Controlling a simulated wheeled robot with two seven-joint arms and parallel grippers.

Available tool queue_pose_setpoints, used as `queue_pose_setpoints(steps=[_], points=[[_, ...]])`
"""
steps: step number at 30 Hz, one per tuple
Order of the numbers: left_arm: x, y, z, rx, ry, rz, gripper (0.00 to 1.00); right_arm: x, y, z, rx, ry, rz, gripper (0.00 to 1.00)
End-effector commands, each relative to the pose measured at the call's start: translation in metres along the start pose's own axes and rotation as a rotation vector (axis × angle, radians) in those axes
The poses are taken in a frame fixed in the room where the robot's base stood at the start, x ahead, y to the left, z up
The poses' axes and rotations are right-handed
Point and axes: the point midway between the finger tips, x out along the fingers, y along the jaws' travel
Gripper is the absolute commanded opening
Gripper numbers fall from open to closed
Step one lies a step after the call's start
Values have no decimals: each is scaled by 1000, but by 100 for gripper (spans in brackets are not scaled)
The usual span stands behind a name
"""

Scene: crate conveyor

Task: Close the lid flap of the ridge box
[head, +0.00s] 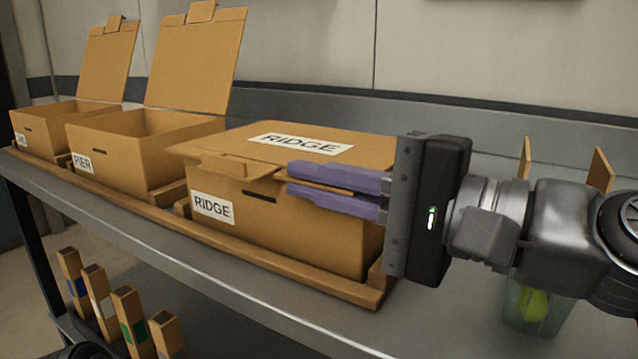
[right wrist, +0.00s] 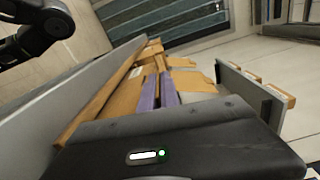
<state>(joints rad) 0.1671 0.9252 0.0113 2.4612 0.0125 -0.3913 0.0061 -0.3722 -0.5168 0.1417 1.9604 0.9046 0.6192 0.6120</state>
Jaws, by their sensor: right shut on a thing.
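The ridge box (head: 300,235) is a brown cardboard box labelled RIDGE on its front and lid. Its lid (head: 220,147) lies over the top, and the front lid flap (head: 210,162) with its tab sticks out forward above a dark slot in the front wall. My right gripper (head: 288,179) comes in from the right, its purple fingers one above the other at the lid's front edge, shut on the lid flap. The fingers hide part of that edge and the front wall. The right wrist view also shows the purple fingers (right wrist: 158,90) against cardboard. My left gripper is not seen.
The pier box (head: 140,165) and another box (head: 60,125) stand to the left with lids upright. A wooden rail (head: 270,270) runs along their front on the grey table. Below left are several wooden blocks (head: 130,318). A clear container (head: 530,315) with something yellow-green is at right.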

Motion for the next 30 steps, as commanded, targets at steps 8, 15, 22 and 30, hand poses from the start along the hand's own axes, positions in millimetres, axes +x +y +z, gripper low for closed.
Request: queue_pose_setpoints(steps=[8,15,22,30], points=[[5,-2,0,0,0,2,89,0,7,-1,7,0,3,0],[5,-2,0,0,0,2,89,1,8,-2,8,0,6,0],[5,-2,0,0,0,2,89,1,8,-2,7,0,5,24],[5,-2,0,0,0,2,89,0,6,-1,6,0,2,25]])
